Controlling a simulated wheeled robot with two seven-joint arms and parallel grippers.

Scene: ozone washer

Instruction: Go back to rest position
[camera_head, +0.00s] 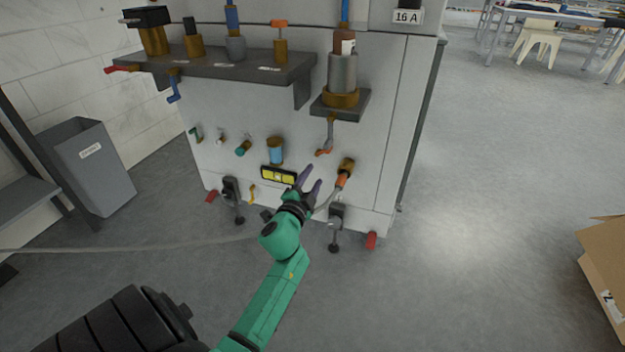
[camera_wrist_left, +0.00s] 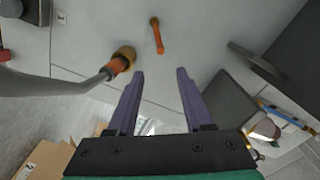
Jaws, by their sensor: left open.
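My left arm is green and reaches forward to the front of the grey washer cabinet (camera_head: 385,140). My left gripper (camera_head: 312,178) has purple fingers and is open and empty, just in front of the lower cabinet panel. In the left wrist view its two fingers (camera_wrist_left: 160,75) stand apart with nothing between them. Beyond them an orange-handled valve (camera_wrist_left: 157,37) shows on the panel. A hose with an orange and brass connector (camera_wrist_left: 118,64) is left of the fingers; in the head view this connector (camera_head: 345,172) is right of the gripper. My right gripper is not seen.
A grey bin (camera_head: 90,165) stands at the left wall. A hose (camera_head: 130,248) runs across from the left. A cardboard box (camera_head: 605,265) lies at the right edge. Tables and a white stool (camera_head: 538,40) are far back.

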